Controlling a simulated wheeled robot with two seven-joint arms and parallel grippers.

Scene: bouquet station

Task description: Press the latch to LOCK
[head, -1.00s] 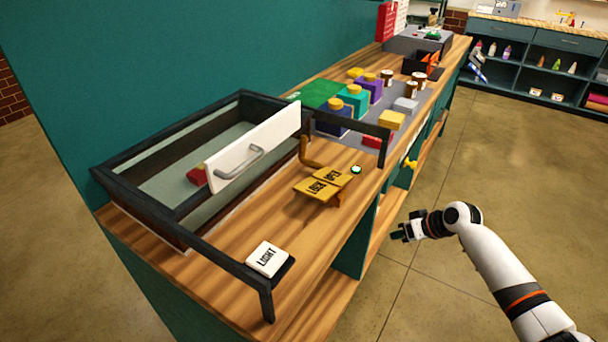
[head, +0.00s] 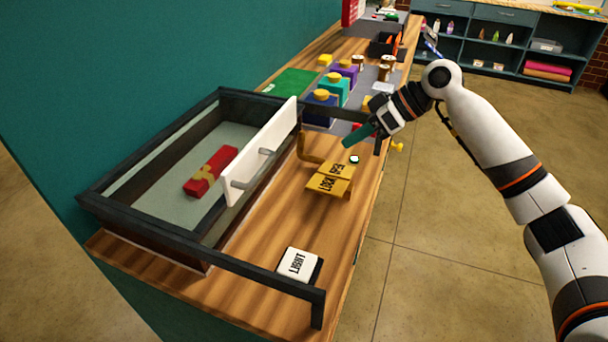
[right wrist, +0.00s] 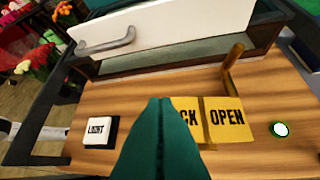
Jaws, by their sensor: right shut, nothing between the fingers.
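The latch is a yellow two-part rocker plate (head: 329,182) on the wooden counter, marked LOCK on the nearer half and OPEN on the farther half. In the right wrist view the OPEN half (right wrist: 227,119) is clear, while my fingers partly cover the LOCK half (right wrist: 188,120). A bent brass lever (head: 308,150) stands beside the plate. My right gripper (head: 347,143) is shut and empty, with its green fingertips above the counter, just beyond the plate in the head view. It appears apart from the plate. My left gripper is not in view.
A dark-framed glass case (head: 150,150) with a white handled panel (head: 262,155) stands left of the latch; a red item (head: 210,170) lies inside. A white LIGHT button (head: 298,264) is nearer. A dark rail (head: 260,280) crosses the near counter. Colored blocks (head: 335,88) stand farther back.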

